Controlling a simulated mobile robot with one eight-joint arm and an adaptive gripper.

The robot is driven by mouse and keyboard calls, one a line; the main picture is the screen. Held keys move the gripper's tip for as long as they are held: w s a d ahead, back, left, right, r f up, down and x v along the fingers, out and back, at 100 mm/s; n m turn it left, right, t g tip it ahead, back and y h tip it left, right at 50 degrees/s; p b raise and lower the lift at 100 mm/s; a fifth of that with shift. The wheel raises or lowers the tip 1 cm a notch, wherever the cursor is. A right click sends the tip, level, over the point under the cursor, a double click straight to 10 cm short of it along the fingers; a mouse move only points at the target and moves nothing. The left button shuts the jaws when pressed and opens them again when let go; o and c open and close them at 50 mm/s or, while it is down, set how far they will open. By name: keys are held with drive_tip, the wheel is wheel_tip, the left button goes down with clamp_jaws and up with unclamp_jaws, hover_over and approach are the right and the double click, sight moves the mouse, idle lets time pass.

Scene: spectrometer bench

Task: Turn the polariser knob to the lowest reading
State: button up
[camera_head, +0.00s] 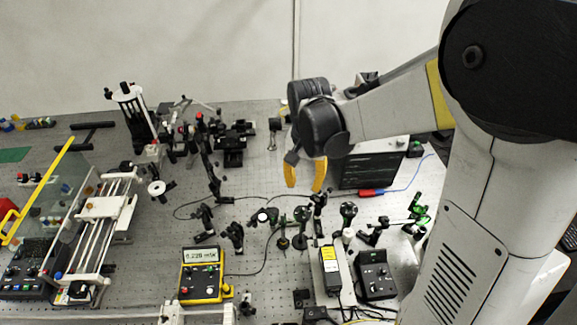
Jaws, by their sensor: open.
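My gripper (304,189) hangs above the bench in the middle of the view. Its two yellow fingers point down and stand apart, with nothing between them. Below the fingertips is a row of post-mounted optics with round heads, one dark and round (303,214) and another farther right (348,210). I cannot tell which of these carries the polariser knob. The gripper appears apart from them. A yellow handheld meter (201,275) lies at the front, with a lit display whose digits are too small to read surely.
A black control box (375,273) and a yellow-labelled module (330,268) stand at the front right. A rail stage (100,225) is at left. Cables cross the perforated bench top (245,190).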

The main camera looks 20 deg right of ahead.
sight(303, 207)
wheel_tip(303, 207, down, 11)
drive_tip(key=shift+s+r+b, duration=0.15)
drive_tip(key=shift+r+b, duration=0.05)
drive_tip(key=shift+b, duration=0.45)
clamp_jaws()
